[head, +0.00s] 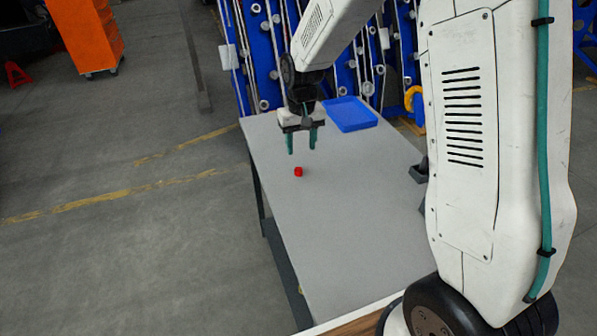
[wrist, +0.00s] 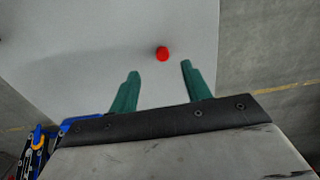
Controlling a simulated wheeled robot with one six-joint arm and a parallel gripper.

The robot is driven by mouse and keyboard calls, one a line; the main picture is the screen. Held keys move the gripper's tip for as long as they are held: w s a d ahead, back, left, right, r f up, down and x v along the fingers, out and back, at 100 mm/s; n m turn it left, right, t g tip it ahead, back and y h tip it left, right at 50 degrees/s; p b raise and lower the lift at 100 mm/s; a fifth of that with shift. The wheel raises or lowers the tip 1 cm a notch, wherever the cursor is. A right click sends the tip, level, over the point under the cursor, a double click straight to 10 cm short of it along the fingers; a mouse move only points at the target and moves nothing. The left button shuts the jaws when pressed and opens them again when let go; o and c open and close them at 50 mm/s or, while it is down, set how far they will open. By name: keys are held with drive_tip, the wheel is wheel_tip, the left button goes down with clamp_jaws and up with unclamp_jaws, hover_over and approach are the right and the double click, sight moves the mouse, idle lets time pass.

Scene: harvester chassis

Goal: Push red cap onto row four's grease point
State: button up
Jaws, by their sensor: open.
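A small red cap (head: 298,171) stands on the grey table near its left edge. It also shows in the wrist view (wrist: 162,54), just beyond the fingertips and between their lines, nearer the right finger. My gripper (head: 302,150) hangs above the table with its green fingers apart and nothing between them. The same open fingers show in the wrist view (wrist: 160,68). The blue chassis (head: 270,60) with its rows of pipes and fittings rises behind the table. I cannot tell which fitting is row four's grease point.
A blue tray (head: 350,114) lies at the table's far end by the chassis. Dark grey items (head: 420,172) are at the table's right edge, partly hidden by my arm. The middle of the grey table (head: 345,210) is clear. An orange cabinet (head: 85,35) stands far left.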

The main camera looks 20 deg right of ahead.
hover_over(299, 169)
drive_tip(key=f, duration=0.4)
drive_tip(key=shift+s+a+f, duration=0.1)
drive_tip(key=shift+s, duration=0.15)
drive_tip(key=shift+w+f, duration=0.15)
drive_tip(key=shift+f, duration=2.65)
drive_tip(key=c, duration=1)
